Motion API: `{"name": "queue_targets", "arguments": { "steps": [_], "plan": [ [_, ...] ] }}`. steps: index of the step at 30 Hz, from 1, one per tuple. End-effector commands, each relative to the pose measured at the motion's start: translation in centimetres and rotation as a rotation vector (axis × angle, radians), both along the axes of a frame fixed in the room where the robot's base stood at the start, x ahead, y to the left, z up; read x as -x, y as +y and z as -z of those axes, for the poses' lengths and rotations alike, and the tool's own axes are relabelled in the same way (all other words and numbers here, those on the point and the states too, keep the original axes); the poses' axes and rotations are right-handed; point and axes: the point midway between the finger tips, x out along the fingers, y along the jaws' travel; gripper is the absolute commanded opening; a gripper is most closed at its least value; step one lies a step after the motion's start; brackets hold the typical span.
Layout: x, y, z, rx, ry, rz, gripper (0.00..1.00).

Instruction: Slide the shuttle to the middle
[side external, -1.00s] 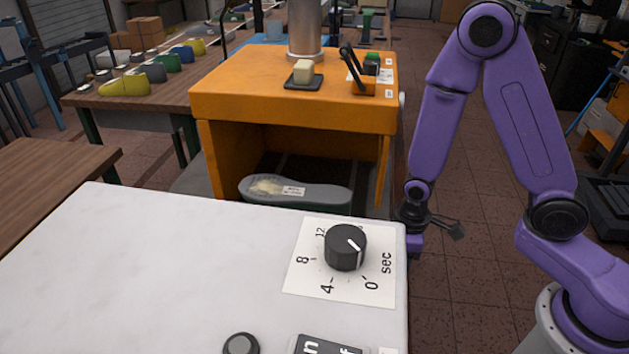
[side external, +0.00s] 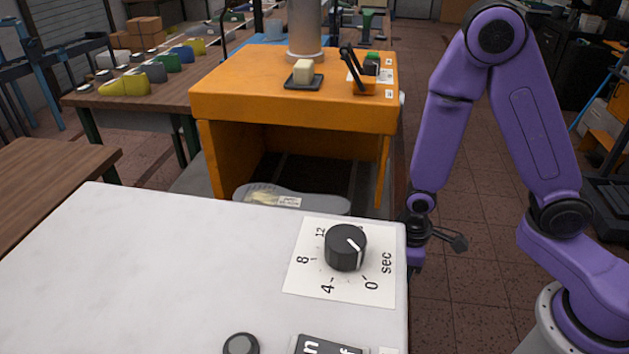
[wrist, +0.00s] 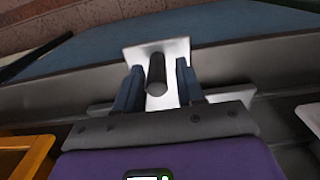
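My gripper (wrist: 160,76) has its two dark blue fingers apart, one on each side of a dark upright peg (wrist: 156,74). The peg stands on a pale metal plate (wrist: 181,48), and pale plate shows between the peg and the right finger. Which part of the shuttle this plate is, I cannot tell. In the side view a grey shoe sole (side external: 315,203) with a label lies low at the opening of the orange machine (side external: 290,112). Whatever carries it is hidden behind the white box. My gripper (side external: 415,255) there is mostly hidden at that box's right edge.
The white box (side external: 150,260) with a timer knob (side external: 345,247) fills the front. Dark rails show inside the orange machine. An orange edge (wrist: 25,155) is at the lower left of the wrist view. A table with several coloured lasts (side external: 125,84) stands behind left.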

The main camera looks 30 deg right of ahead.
Motion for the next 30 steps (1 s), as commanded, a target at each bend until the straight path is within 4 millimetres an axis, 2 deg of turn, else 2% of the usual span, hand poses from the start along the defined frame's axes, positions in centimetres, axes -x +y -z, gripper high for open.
{"name": "queue_targets", "arguments": {
  "steps": [6, 24, 30],
  "plan": [
    [-0.3, -0.2, -0.5, -0.002, -0.002, 0.001, 0.38],
    [-0.4, -0.1, -6.6, -0.003, -0.004, 0.000, 0.38],
    [-0.3, -0.2, -7.9, -0.001, -0.001, 0.001, 0.38]
  ]
}}
